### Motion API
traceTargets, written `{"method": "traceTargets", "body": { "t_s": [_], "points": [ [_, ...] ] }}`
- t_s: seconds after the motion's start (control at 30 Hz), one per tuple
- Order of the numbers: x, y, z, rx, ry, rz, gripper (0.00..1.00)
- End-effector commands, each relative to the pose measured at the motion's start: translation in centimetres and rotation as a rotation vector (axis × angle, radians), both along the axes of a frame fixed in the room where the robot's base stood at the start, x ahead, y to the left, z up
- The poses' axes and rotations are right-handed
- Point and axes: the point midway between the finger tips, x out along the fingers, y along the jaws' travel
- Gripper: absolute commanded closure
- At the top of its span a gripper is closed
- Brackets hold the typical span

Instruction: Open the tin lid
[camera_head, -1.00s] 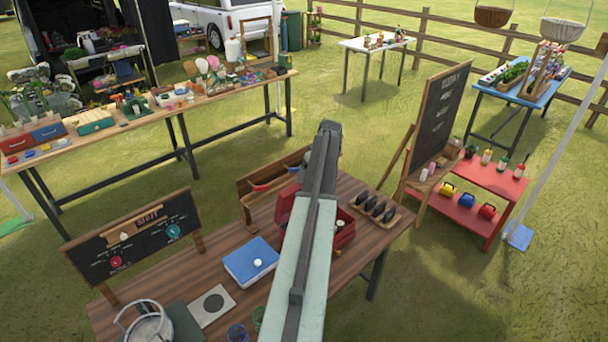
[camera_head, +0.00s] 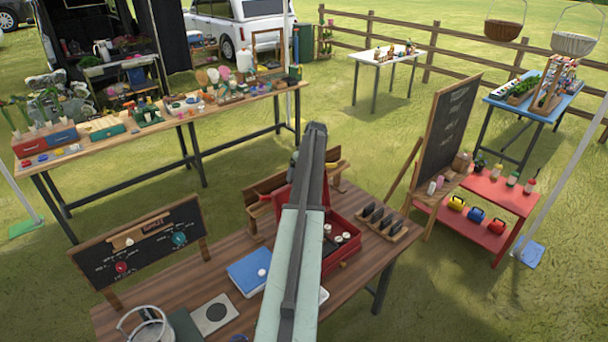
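A red tin (camera_head: 352,257) stands on the brown table, with several light round-topped items in it. A red panel (camera_head: 281,203), seemingly its raised lid, shows left of my arm; my arm covers the part between them, so I cannot tell how far the lid is open. My arm reaches up the middle of the picture over the table. My gripper is hidden behind the arm's far end.
A small chalkboard (camera_head: 140,245) and a metal pail (camera_head: 146,325) are at the left. A tall chalkboard (camera_head: 447,125) stands beyond the right end.

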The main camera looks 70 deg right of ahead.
Motion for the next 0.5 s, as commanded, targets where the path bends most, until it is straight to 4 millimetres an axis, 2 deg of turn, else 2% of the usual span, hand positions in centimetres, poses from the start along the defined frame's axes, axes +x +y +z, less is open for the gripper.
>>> {"method": "traceTargets", "body": {
  "t_s": [0.33, 0.37, 0.4, 0.5],
  "points": [
    [-0.08, -0.41, 0.17, -0.009, -0.004, -0.005, 0.84],
    [-0.09, -0.42, 0.18, -0.01, -0.003, -0.006, 0.05],
    [-0.12, -0.43, 0.18, -0.01, -0.003, -0.006, 0.02],
    [-0.15, -0.38, 0.15, -0.008, -0.002, -0.005, 0.02]
  ]
}}
